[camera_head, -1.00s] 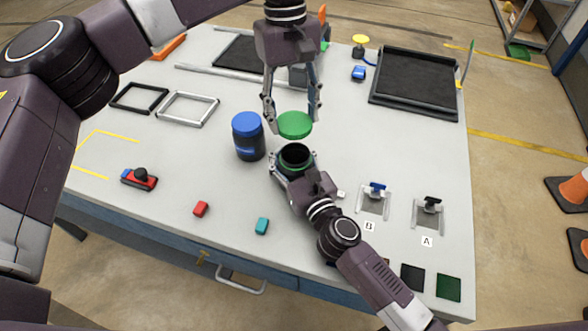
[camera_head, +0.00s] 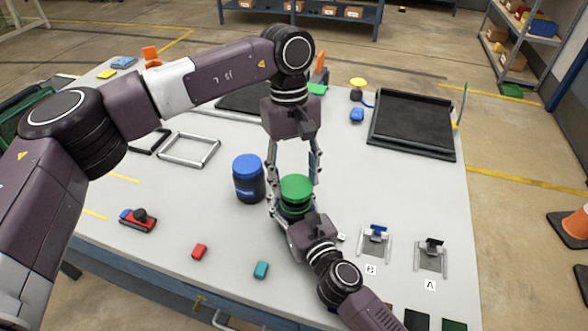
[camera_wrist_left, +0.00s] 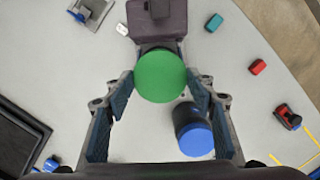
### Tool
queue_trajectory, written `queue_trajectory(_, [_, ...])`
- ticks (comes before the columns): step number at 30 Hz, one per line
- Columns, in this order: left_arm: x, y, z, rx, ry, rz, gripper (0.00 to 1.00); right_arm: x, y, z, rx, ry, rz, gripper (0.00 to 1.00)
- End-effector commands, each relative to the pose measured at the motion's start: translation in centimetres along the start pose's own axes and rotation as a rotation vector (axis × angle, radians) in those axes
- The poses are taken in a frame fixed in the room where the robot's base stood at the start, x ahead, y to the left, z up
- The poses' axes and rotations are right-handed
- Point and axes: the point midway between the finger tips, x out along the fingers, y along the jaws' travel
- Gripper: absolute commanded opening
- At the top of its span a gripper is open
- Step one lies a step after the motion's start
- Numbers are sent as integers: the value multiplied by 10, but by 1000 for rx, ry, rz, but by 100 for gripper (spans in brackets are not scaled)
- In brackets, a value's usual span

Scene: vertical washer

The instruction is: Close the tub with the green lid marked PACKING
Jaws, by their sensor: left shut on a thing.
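The green lid (camera_head: 295,187) is at the mouth of a dark tub (camera_head: 294,210). Whether it is fully seated cannot be told. My left gripper (camera_head: 294,184) comes from above and is shut on the lid, with one finger on each side. In the left wrist view the green lid (camera_wrist_left: 160,77) shows as a round disc between the fingers and hides the tub. My right gripper (camera_head: 297,214) is around the tub from the front and looks shut on it; the tub stands upright. No marking on the lid or tub is readable.
A dark tub with a blue lid (camera_head: 248,178) stands close on the left. Red (camera_head: 199,251) and teal (camera_head: 261,270) blocks lie in front. Clamps (camera_head: 375,240) stand at the right. A black tray (camera_head: 412,124) is at the back right.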

Motion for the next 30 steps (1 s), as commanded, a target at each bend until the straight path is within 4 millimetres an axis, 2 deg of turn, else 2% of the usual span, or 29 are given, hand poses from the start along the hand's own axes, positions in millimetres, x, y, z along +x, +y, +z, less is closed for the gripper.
queue_trajectory(14, [0, 0, 0, 0, 0, 1, 44, 0, 0, -2, 1, 3, 0, 0])
queue_trajectory(24, [17, 0, -2, 3, -1, 0, 44, 0, 0, -2, 1, 3, 0, 0])
queue_trajectory(30, [17, 0, -2, 3, 0, 1, 44, 0, 0, -2, 1, 4, 0, 0])
